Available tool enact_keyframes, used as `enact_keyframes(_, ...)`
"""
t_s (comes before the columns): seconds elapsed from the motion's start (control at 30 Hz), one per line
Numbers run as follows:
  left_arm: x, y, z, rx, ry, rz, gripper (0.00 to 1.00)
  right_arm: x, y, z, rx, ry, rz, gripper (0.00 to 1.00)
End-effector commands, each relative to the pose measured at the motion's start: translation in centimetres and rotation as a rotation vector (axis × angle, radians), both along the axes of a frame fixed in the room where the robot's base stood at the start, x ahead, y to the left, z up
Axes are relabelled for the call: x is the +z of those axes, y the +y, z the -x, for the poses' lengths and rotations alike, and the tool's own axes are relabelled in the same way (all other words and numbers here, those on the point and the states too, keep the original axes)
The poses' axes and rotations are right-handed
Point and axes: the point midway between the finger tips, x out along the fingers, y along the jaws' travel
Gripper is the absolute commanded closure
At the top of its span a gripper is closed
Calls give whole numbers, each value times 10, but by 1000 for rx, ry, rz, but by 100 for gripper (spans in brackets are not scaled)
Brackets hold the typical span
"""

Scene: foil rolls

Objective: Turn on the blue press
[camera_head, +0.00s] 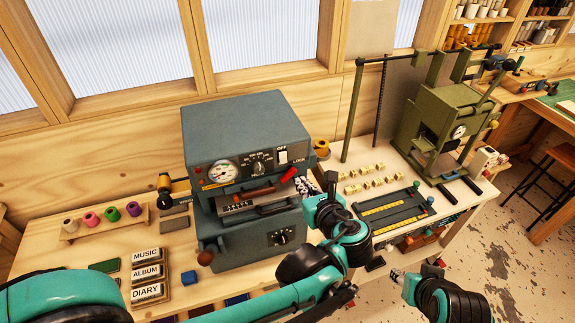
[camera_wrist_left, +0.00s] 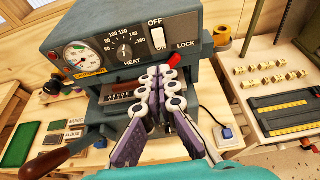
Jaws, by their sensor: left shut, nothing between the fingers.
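The blue-grey press (camera_head: 235,125) stands on the bench in the middle of the head view. Its front panel carries a round gauge, a HEAT knob (camera_wrist_left: 124,51) and a white rocker switch (camera_wrist_left: 158,37) marked OFF above and ON below. I cannot tell which side of the switch is pressed. A red-tipped LOCK lever (camera_wrist_left: 173,61) is just below it. My left gripper (camera_head: 305,187) is shut and empty in front of the panel, below the switch; its fingertips show in the wrist view (camera_wrist_left: 161,73). My right gripper (camera_head: 397,275) is low at the right, small and unclear.
A drawer with type (camera_head: 238,206) and a wooden-handled lever (camera_wrist_left: 50,158) are on the press front. Stamps marked MUSIC, ALBUM and DIARY (camera_head: 148,290) and spools (camera_head: 111,214) lie left. A green press (camera_head: 435,130) and brass type (camera_head: 370,182) are right.

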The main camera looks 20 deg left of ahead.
Motion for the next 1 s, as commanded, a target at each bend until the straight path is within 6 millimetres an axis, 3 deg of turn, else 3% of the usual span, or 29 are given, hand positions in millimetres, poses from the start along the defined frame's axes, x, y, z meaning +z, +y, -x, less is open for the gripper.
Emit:
enact_keyframes(0.27,-12,17,-23,5,0,2,100,-4,0,0,0,0,0,60)
enact_keyframes(0.7,-45,63,-90,4,0,3,100,-13,0,0,0,0,0,60)
enact_keyframes(1.0,-52,73,-107,1,-1,3,100,-14,0,0,0,0,0,60)
